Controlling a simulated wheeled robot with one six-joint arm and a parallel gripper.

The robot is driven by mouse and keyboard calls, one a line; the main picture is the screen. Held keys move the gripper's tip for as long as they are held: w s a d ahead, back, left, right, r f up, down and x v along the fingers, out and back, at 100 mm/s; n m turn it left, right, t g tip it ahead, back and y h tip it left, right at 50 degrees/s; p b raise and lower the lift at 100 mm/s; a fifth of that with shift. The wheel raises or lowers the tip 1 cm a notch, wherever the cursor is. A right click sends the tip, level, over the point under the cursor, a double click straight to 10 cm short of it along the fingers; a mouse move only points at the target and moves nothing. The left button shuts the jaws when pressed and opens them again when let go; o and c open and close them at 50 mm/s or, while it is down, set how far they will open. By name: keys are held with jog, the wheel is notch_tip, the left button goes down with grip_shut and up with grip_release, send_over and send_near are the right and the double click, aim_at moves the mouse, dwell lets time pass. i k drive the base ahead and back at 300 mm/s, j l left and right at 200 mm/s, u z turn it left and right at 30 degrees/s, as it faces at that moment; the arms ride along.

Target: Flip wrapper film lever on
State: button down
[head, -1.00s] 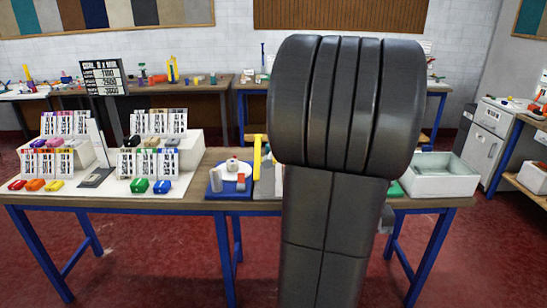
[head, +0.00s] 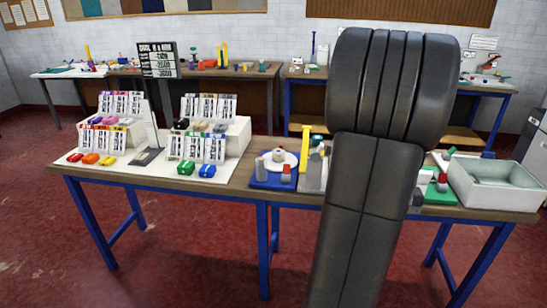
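A blue-based device (head: 272,180) on the near workbench carries a pale disc, a grey upright part and a red part. A tall yellow upright bar (head: 305,150) stands just right of it, beside a grey device (head: 313,178) that my arm partly covers. I cannot tell which of these is the wrapper film lever, or its on/off state. My large dark arm link fills the centre right and hides part of the bench. My gripper is not in view.
The near workbench (head: 240,178) has blue legs. White stepped displays with cards and coloured items (head: 205,170) stand at left, with a sign (head: 158,60). A green-based device (head: 440,192) and pale tub (head: 505,182) are at right. Red floor (head: 190,265) in front is clear.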

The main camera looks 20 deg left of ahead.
aim_at(286, 166)
jog(key=i+j+u, duration=0.7)
jog(key=i+j+z, duration=0.15)
jog(key=i+z, duration=0.15)
jog(key=i+j+z, duration=0.3)
jog(key=i, duration=0.2)
